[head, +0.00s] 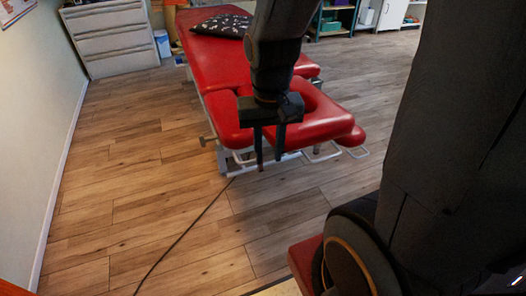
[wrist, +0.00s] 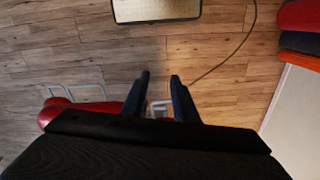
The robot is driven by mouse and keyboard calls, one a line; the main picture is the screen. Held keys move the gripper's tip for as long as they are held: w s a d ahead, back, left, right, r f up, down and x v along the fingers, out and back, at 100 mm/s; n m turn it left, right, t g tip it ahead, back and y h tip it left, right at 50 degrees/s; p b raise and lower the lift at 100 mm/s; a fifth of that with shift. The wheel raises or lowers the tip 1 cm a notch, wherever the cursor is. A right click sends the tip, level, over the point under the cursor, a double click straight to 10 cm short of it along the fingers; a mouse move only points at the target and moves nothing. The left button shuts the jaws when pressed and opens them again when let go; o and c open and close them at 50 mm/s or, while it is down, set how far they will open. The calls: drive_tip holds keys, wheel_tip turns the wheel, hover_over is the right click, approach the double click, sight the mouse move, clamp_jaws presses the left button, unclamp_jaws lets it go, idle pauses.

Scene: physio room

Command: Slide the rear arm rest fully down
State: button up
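The red treatment table (head: 215,62) stands with its headrest end towards me. A red arm rest pad (head: 350,138) juts out at the right of this end, and another red pad (head: 226,122) is at the left; I cannot tell which is the rear arm rest. Thin metal loops (head: 322,154) hang below the end. My gripper (head: 269,160) points down in front of the headrest, fingers apart and empty. In the wrist view, my gripper (wrist: 160,84) is open above the floor, with part of the pale metal frame (wrist: 160,107) behind the fingers. A red pad (wrist: 55,110) is to the left.
A dark cable (head: 185,235) runs across the wooden floor, which is clear at the left. A drawer cabinet (head: 108,40) stands at the back left. A patterned dark pillow (head: 222,25) lies on the table. Red cushions (wrist: 298,40) show at the right of the wrist view.

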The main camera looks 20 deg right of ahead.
drive_tip(key=w+f+m+p, duration=0.1)
drive_tip(key=w+f+m, duration=0.2)
drive_tip(key=w+m, duration=0.4)
drive_tip(key=m+p, duration=0.2)
drive_tip(key=m, duration=0.7)
approach(250, 161)
drive_tip(key=shift+t, duration=0.4)
drive_tip(key=shift+w+f, duration=0.1)
drive_tip(key=shift+f, duration=3.55)
clamp_jaws()
